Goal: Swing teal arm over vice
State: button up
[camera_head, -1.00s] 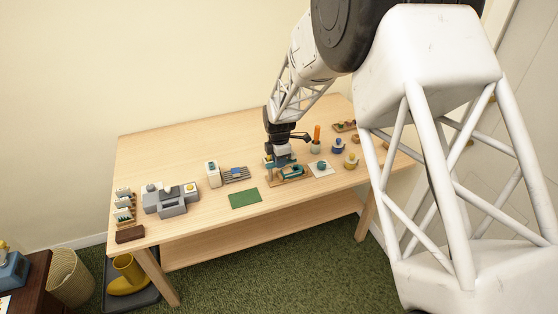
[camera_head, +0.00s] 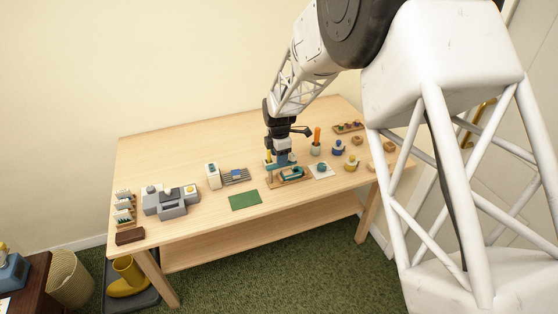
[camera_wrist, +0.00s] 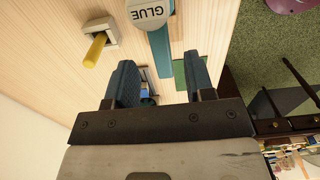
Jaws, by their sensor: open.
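In the wrist view the teal arm (camera_wrist: 160,52) runs between my gripper's two dark blue fingers (camera_wrist: 162,78). A white round part marked GLUE (camera_wrist: 150,12) is at its upper end. The fingers are apart, with visible gaps beside the arm; I cannot tell whether either touches it. In the head view my gripper (camera_head: 280,160) points down at the wooden station. The teal vice (camera_head: 291,173) sits on that station's board, just right of and in front of the gripper. The gripper partly hides the station, and the teal arm is hard to separate from the fingers there.
A yellow peg on a pale block (camera_wrist: 95,46) is close to the left finger. A green mat (camera_head: 245,200) lies left of the station. A white square with a teal jar (camera_head: 321,169), a cup with an orange stick (camera_head: 316,145) and small bottles stand right. The table front is clear.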

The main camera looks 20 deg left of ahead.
jog(key=shift+r, duration=2.3)
jog(key=shift+d+r, duration=0.4)
jog(key=s+d+r+m, duration=0.4)
jog(key=d+r, duration=0.3)
jog(key=d, duration=0.4)
jog(key=s+d+r+m+t, duration=0.1)
jog(key=s+d+r+m, duration=0.2)
jog(key=d+r+m, duration=0.5)
jog(key=s+d+r+m, duration=0.1)
jog(key=s+d+r, duration=0.35)
jog(key=d, duration=0.85)
jog(key=s+d+r+m, duration=0.1)
jog(key=s+d+m, duration=0.6)
jog(key=s, duration=0.6)
jog(key=s+d+m+t, duration=0.1)
jog(key=s+d+m, duration=0.6)
jog(key=s+d, duration=0.5)
jog(key=shift+s+d+r+t, duration=0.25)
jog(key=shift+s+r+t, duration=0.1)
jog(key=shift+s, duration=0.2)
